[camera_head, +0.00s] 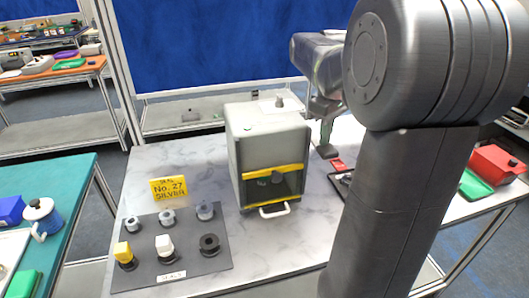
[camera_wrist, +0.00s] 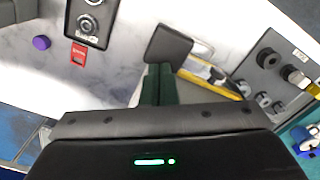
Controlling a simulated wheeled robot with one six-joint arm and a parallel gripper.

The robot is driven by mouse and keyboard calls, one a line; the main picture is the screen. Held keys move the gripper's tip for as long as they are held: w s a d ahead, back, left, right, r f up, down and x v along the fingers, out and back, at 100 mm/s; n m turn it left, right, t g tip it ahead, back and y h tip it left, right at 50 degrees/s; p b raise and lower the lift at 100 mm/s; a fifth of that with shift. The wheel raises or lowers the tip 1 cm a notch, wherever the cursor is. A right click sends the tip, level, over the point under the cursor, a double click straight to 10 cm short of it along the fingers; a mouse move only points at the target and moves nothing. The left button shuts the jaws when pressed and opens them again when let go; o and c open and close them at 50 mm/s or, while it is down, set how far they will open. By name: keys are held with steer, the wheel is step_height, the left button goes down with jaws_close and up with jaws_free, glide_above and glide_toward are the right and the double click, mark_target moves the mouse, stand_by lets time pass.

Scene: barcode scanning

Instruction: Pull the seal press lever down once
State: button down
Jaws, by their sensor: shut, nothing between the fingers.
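The seal press (camera_head: 236,152) is a light grey box with yellow-edged front opening and a white handle (camera_head: 275,210) low on its front. Its yellow edge also shows in the wrist view (camera_wrist: 211,79). A dark grey flat paddle (camera_head: 327,151), apparently the press lever's end, sits beside the press's right side; it also shows in the wrist view (camera_wrist: 168,43). My gripper (camera_head: 323,140) is shut and empty, pointing down at the paddle. In the wrist view its green fingers (camera_wrist: 160,72) end at the paddle's edge; I cannot tell whether they touch. The rest of the lever is hidden.
A dark mat (camera_head: 190,262) with several stamps or knobs lies front left of the press, behind it a yellow "No. 27 SILVER" card (camera_head: 168,190). Marble tabletop between is clear.

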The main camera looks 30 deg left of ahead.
step_height(320, 180, up, 7)
steer(key=p, duration=0.5)
steer(key=shift+p, duration=0.4)
steer(key=shift+r, duration=0.15)
step_height(320, 180, up, 4)
steer(key=shift+f+p, duration=0.1)
steer(key=shift+p, duration=0.6)
steer(key=shift+f, duration=0.1)
